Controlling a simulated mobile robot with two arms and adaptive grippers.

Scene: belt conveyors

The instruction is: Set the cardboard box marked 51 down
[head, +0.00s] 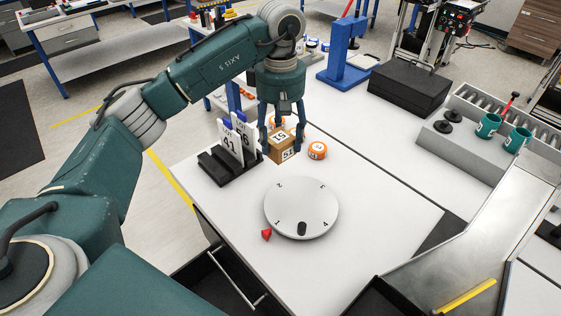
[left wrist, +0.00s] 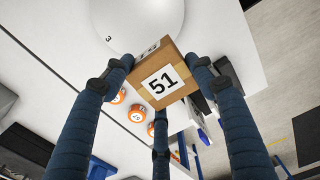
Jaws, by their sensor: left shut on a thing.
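The cardboard box marked 51 (head: 285,153) is brown with white number labels. My left gripper (head: 283,138) is shut on it from above, near the back of the white table (head: 225,212). In the left wrist view the box (left wrist: 160,82) sits between my blue fingers, with the 51 label facing the camera. I cannot tell whether its underside touches the table. A round white turntable (head: 302,207) with numbers on its rim and a dark knob (head: 301,228) lies in front of the box. My right gripper is out of view.
A black rack (head: 229,168) with upright number cards stands left of the box. An orange-and-white roll (head: 317,150) is close on its right. A red piece (head: 266,235) lies by the turntable. A black case (head: 408,88) and teal mugs (head: 488,125) are farther right. The table right of the turntable is clear.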

